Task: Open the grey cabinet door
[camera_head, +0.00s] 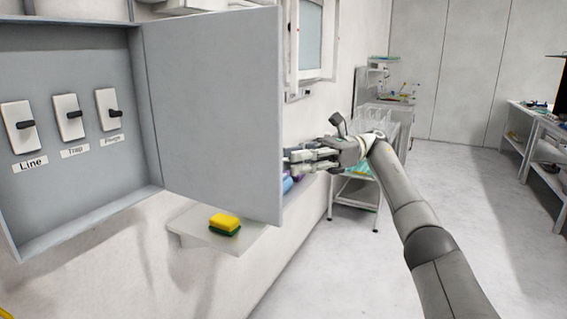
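The grey cabinet (70,220) is on the wall at the left. Its grey door (215,110) stands wide open, swung out to the right of the box. Inside are three white switches with black levers, labelled "Line", "Trap" and a third label too blurred to read surely. My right gripper (290,162) is at the door's free right edge, on its far side. Its fingertips are close to that edge or partly behind it. I cannot tell whether they touch the door or how far apart they are. My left gripper is not in view.
A small wall shelf (205,236) below the door holds a yellow and green sponge (225,224). A white trolley (357,194) stands behind my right arm. A white table (543,150) is at the far right. The floor between is clear.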

